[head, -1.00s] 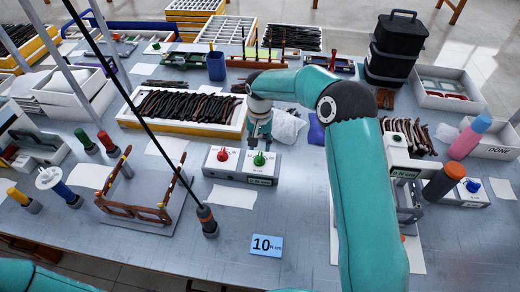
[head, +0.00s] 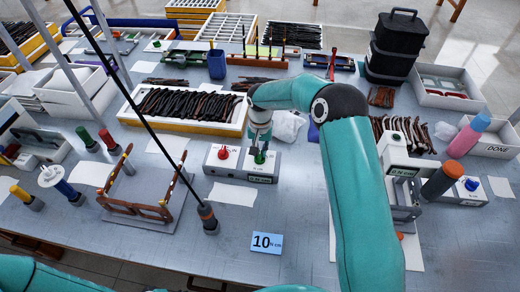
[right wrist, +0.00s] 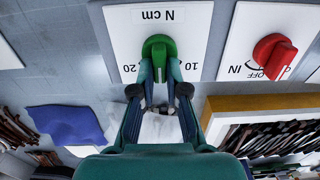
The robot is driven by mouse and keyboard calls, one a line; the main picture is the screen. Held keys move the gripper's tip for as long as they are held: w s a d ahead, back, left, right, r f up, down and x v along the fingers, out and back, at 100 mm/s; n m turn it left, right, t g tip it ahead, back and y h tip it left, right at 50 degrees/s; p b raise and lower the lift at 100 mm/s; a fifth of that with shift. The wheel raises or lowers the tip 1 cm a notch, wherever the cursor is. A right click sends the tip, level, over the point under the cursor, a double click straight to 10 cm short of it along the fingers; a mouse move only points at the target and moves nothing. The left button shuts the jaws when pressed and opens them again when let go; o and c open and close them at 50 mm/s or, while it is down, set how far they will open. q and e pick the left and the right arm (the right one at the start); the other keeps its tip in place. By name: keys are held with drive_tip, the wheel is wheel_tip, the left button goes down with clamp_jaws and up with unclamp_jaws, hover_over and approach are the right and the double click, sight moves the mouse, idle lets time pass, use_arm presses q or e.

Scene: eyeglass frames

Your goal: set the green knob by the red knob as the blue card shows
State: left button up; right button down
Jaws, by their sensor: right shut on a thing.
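The green knob (right wrist: 159,50) stands on the white top of a grey box marked N cm, with 20 and 10 on either side in the right wrist view. In the head view the green knob (head: 260,158) is partly covered by my right gripper (head: 259,151), which comes down on it from above. In the right wrist view my right gripper (right wrist: 160,68) is shut on it, one finger on each side. The red knob (head: 223,153) is just to the left on its own box, also seen in the right wrist view (right wrist: 274,56). The blue card (head: 266,243) reads 10 N cm. My left gripper is not in view.
A yellow-edged tray of dark frames (head: 187,108) stands behind the boxes. A white crumpled cloth (head: 287,126) lies behind my right gripper.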

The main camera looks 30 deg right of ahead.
idle(0.3)
drive_tip(key=shift+w+a+f+n+b, duration=0.1)
drive_tip(key=shift+n+b, duration=0.85)
drive_tip(key=shift+n, duration=0.35)
drive_tip(key=n+b, duration=0.1)
drive_tip(key=n, duration=0.1)
drive_tip(key=shift+a+n, duration=0.15)
drive_tip(key=shift+n, duration=0.15)
drive_tip(key=n+b, duration=0.1)
drive_tip(key=n, duration=0.2)
drive_tip(key=shift+w+a+n, duration=0.1)
drive_tip(key=shift+a+n, duration=0.05)
drive_tip(key=shift+n, duration=0.15)
drive_tip(key=shift+a+n+b, duration=0.15)
drive_tip(key=shift+n+b, duration=0.2)
drive_tip(key=shift+n, duration=1.15)
drive_tip(key=shift+r, duration=0.2)
drive_tip(key=c, duration=1.2)
unclamp_jaws()
